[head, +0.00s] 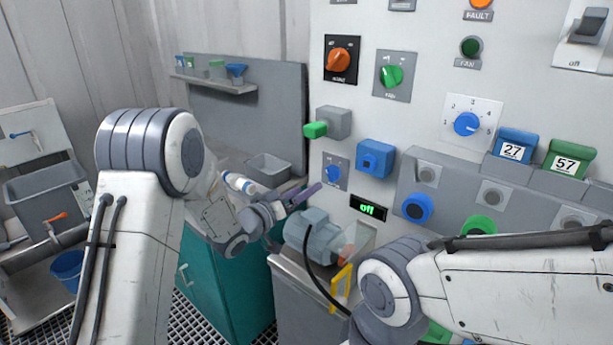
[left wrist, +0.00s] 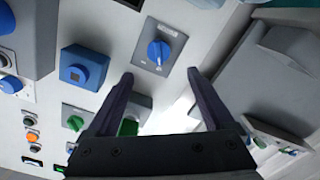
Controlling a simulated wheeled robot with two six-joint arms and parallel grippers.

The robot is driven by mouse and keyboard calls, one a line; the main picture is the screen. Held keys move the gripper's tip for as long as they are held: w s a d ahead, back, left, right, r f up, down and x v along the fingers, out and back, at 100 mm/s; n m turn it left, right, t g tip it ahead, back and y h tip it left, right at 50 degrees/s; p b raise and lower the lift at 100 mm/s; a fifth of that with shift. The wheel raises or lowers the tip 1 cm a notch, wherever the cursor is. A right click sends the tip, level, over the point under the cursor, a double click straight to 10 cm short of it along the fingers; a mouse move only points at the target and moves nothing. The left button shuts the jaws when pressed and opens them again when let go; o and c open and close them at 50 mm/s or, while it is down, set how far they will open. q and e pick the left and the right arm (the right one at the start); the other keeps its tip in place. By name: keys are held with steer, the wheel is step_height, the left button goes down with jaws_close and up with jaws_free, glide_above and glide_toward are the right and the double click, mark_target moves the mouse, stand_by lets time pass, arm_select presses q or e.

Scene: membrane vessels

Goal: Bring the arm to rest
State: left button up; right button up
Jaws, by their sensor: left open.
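My left gripper (head: 306,192) is in front of the control panel (head: 350,105), just left of and below a small blue knob (head: 334,173). In the left wrist view the two dark fingers (left wrist: 160,75) are spread apart with nothing between them. The same blue knob on its grey plate shows beyond the fingertips (left wrist: 158,52). My left arm (head: 140,220) comes up from the lower left and bends down toward the panel. My right arm (head: 520,285) crosses the lower right; its gripper is out of the picture.
A grey motor (head: 310,235) on a cabinet stands below my left gripper. A grey bin (head: 268,168) sits on the bench behind it. A blue button box (head: 375,158) and a green-tipped switch (head: 316,130) stick out of the panel.

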arm_select(q)
steer(key=s+d+f+m+g+y, duration=0.1)
steer(key=s+d+g+y, duration=0.15)
steer(key=s, duration=0.55)
steer(key=s+d+f+m+g+y, duration=0.15)
steer(key=s+g+y, duration=0.25)
steer(key=s, duration=0.4)
steer(key=s+a+m+g+y, duration=0.1)
steer(key=s+g, duration=0.3)
steer(key=s, duration=0.8)
steer(key=s+a+m+g+y+p, duration=0.1)
steer(key=s+m+g, duration=0.2)
steer(key=s, duration=1)
steer(key=shift+s+a+f+g+y, duration=0.15)
steer(key=shift+s+a+g+y, duration=0.2)
steer(key=shift+g, duration=0.2)
steer(key=shift+w, duration=0.1)
